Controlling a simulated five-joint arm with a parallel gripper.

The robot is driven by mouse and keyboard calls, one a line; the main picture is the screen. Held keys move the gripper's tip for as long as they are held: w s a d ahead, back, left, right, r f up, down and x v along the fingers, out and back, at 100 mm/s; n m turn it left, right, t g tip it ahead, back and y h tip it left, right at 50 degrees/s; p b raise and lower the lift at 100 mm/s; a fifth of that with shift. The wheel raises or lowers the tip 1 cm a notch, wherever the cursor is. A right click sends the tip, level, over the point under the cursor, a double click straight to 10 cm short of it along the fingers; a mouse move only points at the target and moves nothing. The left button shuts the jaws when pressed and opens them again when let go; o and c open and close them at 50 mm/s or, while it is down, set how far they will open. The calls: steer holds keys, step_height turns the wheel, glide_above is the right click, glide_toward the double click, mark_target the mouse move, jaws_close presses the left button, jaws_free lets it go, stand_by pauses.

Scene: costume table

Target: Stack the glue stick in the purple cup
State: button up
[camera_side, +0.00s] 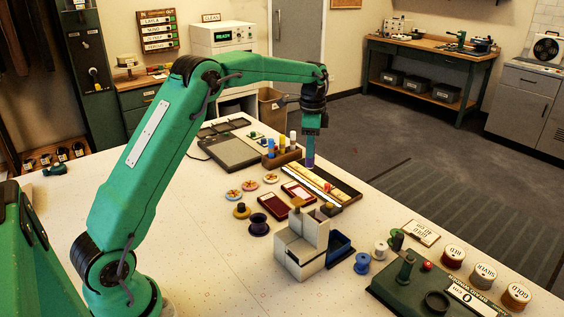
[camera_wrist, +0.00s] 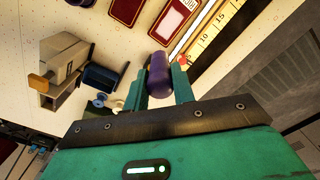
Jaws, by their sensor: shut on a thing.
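A purple cylinder (camera_side: 310,157), which looks like the glue stick, is held upright in my gripper (camera_side: 310,137). In the wrist view the glue stick (camera_wrist: 158,76) is between the two green fingers of my gripper (camera_wrist: 159,90), which is shut on it. Its lower end hangs near the far end of the ruler tray; I cannot tell whether it touches anything.
The ruler tray (camera_side: 345,199) lies in front and to the right. Dark red boxes (camera_side: 277,204), round badges and spools lie in the middle. A grey block-shaped box (camera_side: 300,247) stands nearer the front, beside a blue bin (camera_side: 340,250). The table's left front is clear.

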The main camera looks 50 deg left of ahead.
step_height(320, 180, up, 4)
steer(key=shift+r, duration=0.15)
steer(key=s+d+r, duration=0.1)
steer(key=s+d, duration=0.6)
steer(key=s, duration=0.3)
steer(key=shift+s+d+r, duration=0.2)
steer(key=shift+d+r, duration=0.15)
steer(key=s+d, duration=0.1)
steer(key=s, duration=0.2)
steer(key=s+d+f, duration=0.1)
steer(key=s, duration=0.3)
steer(key=s+d, duration=0.2)
steer(key=s, duration=0.2)
steer(key=shift+d+f, duration=0.1)
steer(key=shift+f, duration=0.25)
step_height(320, 180, down, 5)
steer(key=shift+s+f, duration=0.1)
steer(key=w+a+f, duration=0.1)
steer(key=a+f, duration=0.1)
steer(key=a, duration=0.1)
steer(key=w+a+f, duration=0.1)
steer(key=a+f, duration=0.1)
steer(key=a, duration=0.2)
steer(key=w+a+f, duration=0.1)
steer(key=a+f, duration=0.2)
steer(key=a, duration=0.1)
steer(key=shift+a, duration=0.15)
